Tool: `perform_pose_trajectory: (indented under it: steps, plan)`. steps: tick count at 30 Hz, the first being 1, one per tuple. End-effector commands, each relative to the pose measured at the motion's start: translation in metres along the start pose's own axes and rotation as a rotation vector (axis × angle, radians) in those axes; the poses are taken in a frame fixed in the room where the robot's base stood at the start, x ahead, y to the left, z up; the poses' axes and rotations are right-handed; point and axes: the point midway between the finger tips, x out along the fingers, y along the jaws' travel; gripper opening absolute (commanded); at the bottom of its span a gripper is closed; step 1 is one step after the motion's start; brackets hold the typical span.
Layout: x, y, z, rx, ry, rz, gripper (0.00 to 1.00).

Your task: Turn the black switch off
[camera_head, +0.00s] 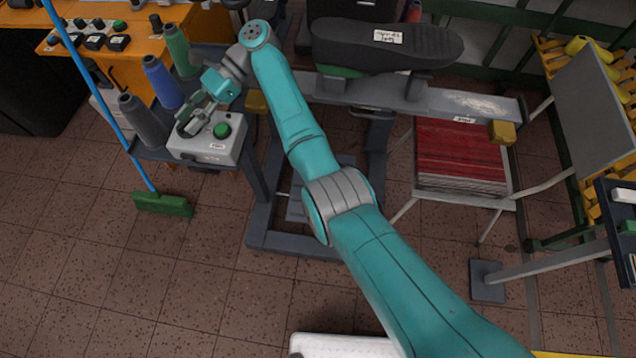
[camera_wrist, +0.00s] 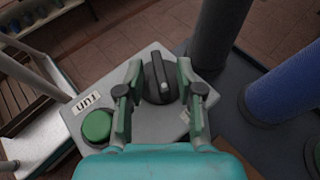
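The black switch (camera_wrist: 160,80) is a round knob with a raised grip bar and a pale mark, on top of a light grey control box (camera_head: 205,150). In the wrist view my gripper (camera_wrist: 160,92) is open, with one finger on each side of the knob. I cannot tell whether the fingers touch it. In the head view my gripper (camera_head: 188,130) is over the left part of the box and hides most of the switch. A green button (camera_head: 222,130) is beside the switch; it also shows in the wrist view (camera_wrist: 97,125).
Thread cones stand close by: a dark grey one (camera_head: 143,122), a blue one (camera_head: 162,82) and a green one (camera_head: 180,50). An orange table (camera_head: 150,45) with more switch boxes is behind. A blue-handled broom (camera_head: 163,204) leans at the left.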

Motion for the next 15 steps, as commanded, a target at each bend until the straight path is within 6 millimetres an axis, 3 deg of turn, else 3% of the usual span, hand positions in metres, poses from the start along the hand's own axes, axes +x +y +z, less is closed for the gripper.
perform_pose_trajectory:
  steps: [15]
  plan:
    - [0.0009,0.0056,-0.0007,0.108,0.0,-0.264,0.36]
